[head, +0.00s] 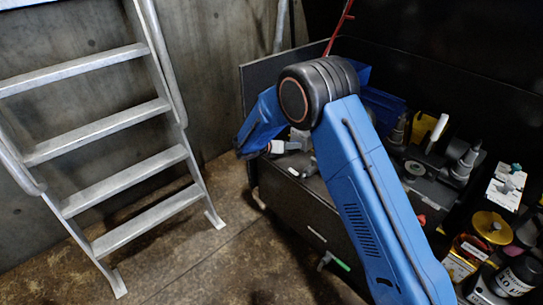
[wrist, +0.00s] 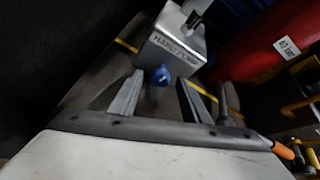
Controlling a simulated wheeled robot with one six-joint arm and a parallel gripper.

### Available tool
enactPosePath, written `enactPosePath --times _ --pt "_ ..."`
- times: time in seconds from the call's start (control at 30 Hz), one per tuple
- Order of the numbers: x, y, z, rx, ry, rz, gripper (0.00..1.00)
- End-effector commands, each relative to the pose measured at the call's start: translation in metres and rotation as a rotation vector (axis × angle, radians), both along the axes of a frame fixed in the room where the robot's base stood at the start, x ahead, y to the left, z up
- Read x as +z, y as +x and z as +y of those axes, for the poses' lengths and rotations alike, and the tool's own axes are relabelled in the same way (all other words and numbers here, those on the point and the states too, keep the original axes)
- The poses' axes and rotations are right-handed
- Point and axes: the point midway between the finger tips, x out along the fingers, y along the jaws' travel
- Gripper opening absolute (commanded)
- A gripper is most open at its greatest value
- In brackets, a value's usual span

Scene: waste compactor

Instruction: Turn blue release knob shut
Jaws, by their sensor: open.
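The blue knob (wrist: 161,75) is small and round, and shows in the wrist view at the lower front of a grey metal block (wrist: 172,43) with dark lettering. My gripper (wrist: 158,80) is open, with one grey finger on each side of the knob in the picture. There is a visible gap between each finger and the knob, and I cannot tell how far the tips are from it in depth. In the head view the knob cannot be made out; my blue arm covers much of that area.
A red cylinder (wrist: 268,42) with a white label lies to the right in the wrist view. In the head view, a dark bench (head: 312,217) carries several tools and containers at right. A metal ladder (head: 110,150) stands at left. Floor between them is clear.

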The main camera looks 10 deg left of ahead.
Motion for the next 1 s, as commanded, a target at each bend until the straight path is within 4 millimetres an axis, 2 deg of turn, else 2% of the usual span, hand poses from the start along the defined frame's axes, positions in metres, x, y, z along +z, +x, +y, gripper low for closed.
enactPosePath --times 1.0 --pt "-0.0029 -0.0042 -0.0056 0.0 0.514 -0.4 0.43"
